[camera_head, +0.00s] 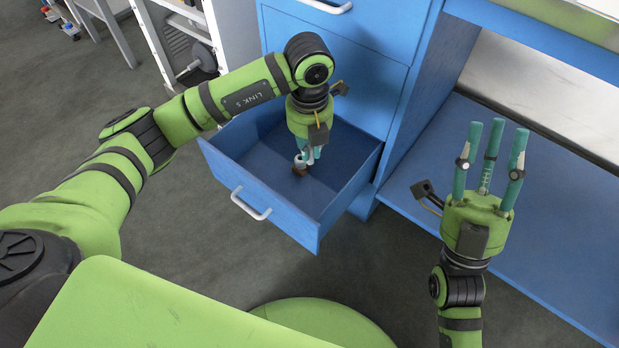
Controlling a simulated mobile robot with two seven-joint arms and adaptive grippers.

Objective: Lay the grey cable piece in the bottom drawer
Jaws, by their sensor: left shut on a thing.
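The bottom drawer (222,181) is pulled open from the blue cabinet and looks otherwise empty. My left gripper (306,158) points down inside the drawer's outline and is shut on a small piece, which I take to be the grey cable piece (299,170). Only a small grey and brown bit of it shows below the fingers. I cannot tell whether it touches the drawer floor. My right gripper (489,160) is open and empty, with its teal fingers spread and pointing away over the blue shelf.
The drawer front has a white handle (251,205). A closed drawer (345,75) sits above it. A blue shelf (560,220) lies to the right, bare where it shows. A white rack (180,40) stands at the back left. The grey floor in front is clear.

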